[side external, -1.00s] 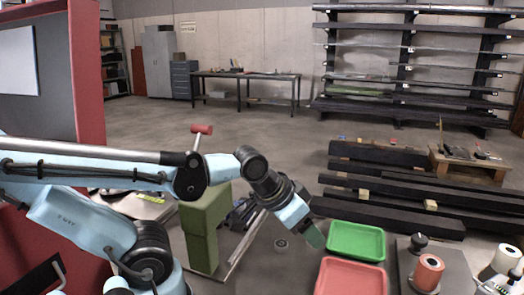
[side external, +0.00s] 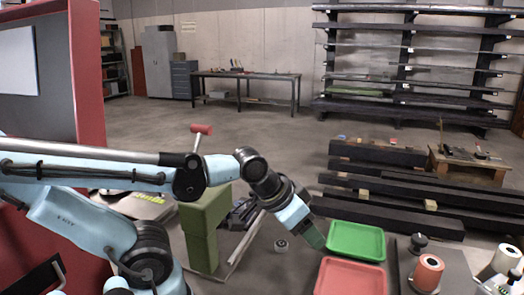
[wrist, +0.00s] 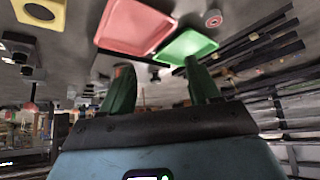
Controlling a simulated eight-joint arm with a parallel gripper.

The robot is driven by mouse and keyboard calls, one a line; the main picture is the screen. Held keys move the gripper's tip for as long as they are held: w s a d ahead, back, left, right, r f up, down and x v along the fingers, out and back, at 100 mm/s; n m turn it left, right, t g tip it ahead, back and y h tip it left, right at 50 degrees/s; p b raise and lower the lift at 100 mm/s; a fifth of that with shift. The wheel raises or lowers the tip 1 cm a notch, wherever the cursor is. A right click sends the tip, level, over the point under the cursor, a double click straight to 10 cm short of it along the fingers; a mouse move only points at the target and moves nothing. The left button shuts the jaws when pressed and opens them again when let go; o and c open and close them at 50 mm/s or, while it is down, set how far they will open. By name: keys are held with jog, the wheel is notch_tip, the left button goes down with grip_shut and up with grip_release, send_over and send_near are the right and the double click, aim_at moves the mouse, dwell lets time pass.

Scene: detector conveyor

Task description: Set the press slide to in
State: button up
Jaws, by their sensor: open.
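A green press-like column (side external: 203,232) stands left of centre in the side view, partly behind my arm. A lever with a red knob (side external: 202,129) rises above my arm near it. A pale metal rail (side external: 246,238) runs along the floor side of the column; I cannot tell whether it is the press slide or how it is set. My gripper (side external: 313,237) points down and right, apart from the column and close to the left edge of the green tray. In the wrist view its two green fingers (wrist: 161,80) are apart with nothing held between them.
A green tray (side external: 356,226) and a red tray (side external: 350,263) lie right of my gripper. A small round part (side external: 281,246) sits left of it. An orange-red cylinder (side external: 428,272) stands farther right. Dark beams (side external: 390,213) lie behind the trays.

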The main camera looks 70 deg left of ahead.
jog(key=shift+c, duration=0.2)
jog(key=shift+w+a, duration=0.1)
jog(key=shift+c, duration=1)
jog(key=w+a+r+n+g+y, duration=0.1)
jog(key=w+a+r+n+g, duration=0.15)
jog(key=a, duration=1.05)
jog(key=w+a+r+n+g, duration=0.2)
jog(key=w+a+g, duration=0.15)
jog(key=a, duration=0.95)
jog(key=s+a+f+g+h, duration=0.1)
jog(key=s+a+f, duration=0.25)
jog(key=a, duration=0.45)
jog(key=shift+n, duration=0.45)
notch_tip(320, 180, down, 11)
jog(key=shift+a+r, duration=0.15)
jog(key=shift+r, duration=0.05)
jog(key=shift+c, duration=0.5)
grip_shut()
